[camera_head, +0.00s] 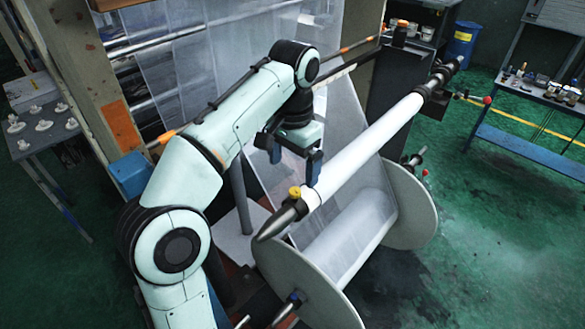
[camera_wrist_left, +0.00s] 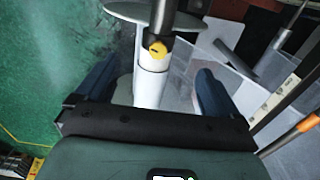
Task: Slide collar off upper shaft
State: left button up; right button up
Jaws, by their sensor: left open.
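The upper shaft (camera_head: 275,222) slopes from the lower left up to the right, its dark pointed end toward me. It carries a long white roll (camera_head: 368,145). A dark collar with a yellow knob (camera_head: 296,194) sits around the shaft near that pointed end, against the roll's near end. The knob (camera_wrist_left: 157,49) also shows in the left wrist view, ahead of the fingers. My left gripper (camera_head: 293,170) is open, over the near part of the white roll. In the left wrist view its fingers (camera_wrist_left: 157,82) lie on either side of the roll, apart from the collar.
Below is a lower film roll between large grey discs (camera_head: 325,295). Clear film sheets (camera_head: 185,85) and an orange-tipped rod (camera_head: 358,43) are behind my arm. A blue-legged bench (camera_head: 510,120) with small items stands at right, a grey table (camera_head: 45,140) at left. The green floor at lower right is clear.

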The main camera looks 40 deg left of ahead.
aim_at(294, 201)
pick_arm(q)
notch_tip(294, 201, down, 12)
jog(key=shift+d+r+b, duration=0.1)
jog(key=shift+r+b, duration=0.15)
jog(key=shift+b, duration=0.1)
jog(key=shift+s+f, duration=0.2)
jog(key=shift+f, duration=0.4)
jog(key=shift+w+f, duration=0.1)
jog(key=shift+f, duration=0.05)
pick_arm(e)
jog(key=shift+s+d+f, duration=0.1)
jog(key=shift+s+f, duration=0.5)
jog(key=shift+s, duration=0.2)
pick_arm(q)
jog(key=shift+w, duration=0.1)
